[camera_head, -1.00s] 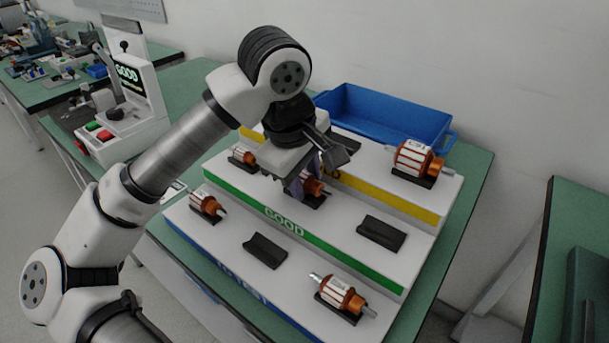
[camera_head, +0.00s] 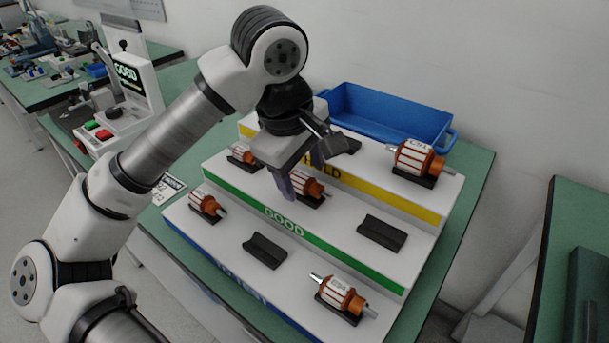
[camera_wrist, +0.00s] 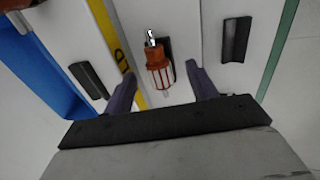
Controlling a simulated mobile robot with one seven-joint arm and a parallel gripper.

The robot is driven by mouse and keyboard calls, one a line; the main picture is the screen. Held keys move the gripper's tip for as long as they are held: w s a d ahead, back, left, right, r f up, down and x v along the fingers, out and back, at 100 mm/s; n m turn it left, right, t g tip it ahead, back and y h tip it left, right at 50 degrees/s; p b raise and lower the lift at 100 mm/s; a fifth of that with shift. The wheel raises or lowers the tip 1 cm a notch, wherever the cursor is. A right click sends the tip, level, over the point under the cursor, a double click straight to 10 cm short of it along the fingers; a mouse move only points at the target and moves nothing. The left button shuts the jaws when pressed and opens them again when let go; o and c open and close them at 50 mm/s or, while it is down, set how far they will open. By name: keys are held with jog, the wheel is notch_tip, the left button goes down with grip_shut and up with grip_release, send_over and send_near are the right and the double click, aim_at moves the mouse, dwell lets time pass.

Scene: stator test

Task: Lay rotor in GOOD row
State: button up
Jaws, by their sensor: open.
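A rotor (camera_head: 310,186) with a white ribbed body and orange ends lies in a dark cradle on the middle step, the row with the green GOOD strip (camera_head: 284,225). It also shows in the wrist view (camera_wrist: 159,71), lying on its cradle between the two spread fingers. My gripper (camera_head: 304,172) is open and empty, just above this rotor; in the wrist view its purple fingers (camera_wrist: 162,88) stand apart on either side, not touching it. Another rotor (camera_head: 241,153) lies at the left of the same row, partly hidden behind my arm.
An empty cradle (camera_head: 381,232) is at the right of the GOOD row. The front step has rotors at left (camera_head: 207,205) and right (camera_head: 341,294), with an empty cradle (camera_head: 264,250) between. A rotor (camera_head: 414,157) lies on the yellow-striped back step. A blue bin (camera_head: 391,113) stands behind.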

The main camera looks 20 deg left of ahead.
jog(key=v, duration=1.2)
jog(key=shift+w, duration=0.1)
